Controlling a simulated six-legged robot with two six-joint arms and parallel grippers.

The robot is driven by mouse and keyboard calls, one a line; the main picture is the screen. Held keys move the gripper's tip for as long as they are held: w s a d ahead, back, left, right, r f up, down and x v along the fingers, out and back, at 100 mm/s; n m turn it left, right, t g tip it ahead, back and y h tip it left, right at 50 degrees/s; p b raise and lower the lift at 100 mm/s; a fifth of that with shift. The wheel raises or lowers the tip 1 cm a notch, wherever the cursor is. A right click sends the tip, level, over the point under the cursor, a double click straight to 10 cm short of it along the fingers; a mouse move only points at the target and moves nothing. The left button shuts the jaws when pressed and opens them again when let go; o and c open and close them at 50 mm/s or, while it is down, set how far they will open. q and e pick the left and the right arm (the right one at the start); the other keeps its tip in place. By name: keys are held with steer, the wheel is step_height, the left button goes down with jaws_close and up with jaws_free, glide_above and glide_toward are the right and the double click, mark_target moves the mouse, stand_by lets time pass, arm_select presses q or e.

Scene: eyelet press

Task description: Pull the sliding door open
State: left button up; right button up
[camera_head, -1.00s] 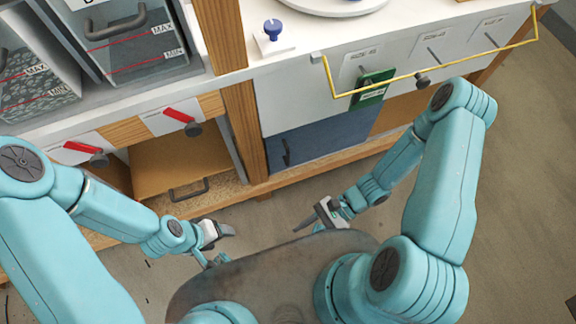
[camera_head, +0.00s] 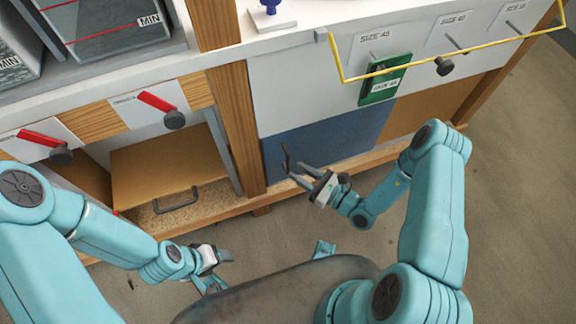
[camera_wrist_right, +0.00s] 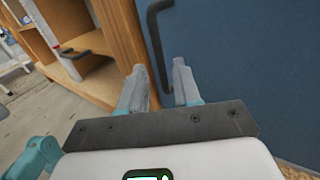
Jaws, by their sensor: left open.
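The blue sliding door (camera_head: 325,140) closes the lower part of the cabinet, beside an orange-brown panel (camera_head: 425,100). Its dark upright bar handle (camera_head: 285,158) is near its left edge. The handle (camera_wrist_right: 154,40) also shows in the right wrist view, its lower end seen between my fingertips. My right gripper (camera_head: 301,172) is open, close to the lower end of the handle. In the right wrist view (camera_wrist_right: 159,88) its two fingers are apart with nothing clamped. Whether they touch the handle I cannot tell. My left gripper (camera_head: 222,263) is open and empty over the floor at lower left.
A wooden post (camera_head: 236,130) stands left of the blue door. Left of it is an open bay with a brown drawer front (camera_head: 170,170). The floor in front is clear.

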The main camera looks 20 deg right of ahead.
mark_target(288, 165)
steer(key=x, duration=0.5)
steer(key=shift+b, duration=0.35)
jaws_close()
arm_select(q)
steer(key=shift+f, duration=0.5)
arm_select(e)
steer(key=shift+d, duration=0.1)
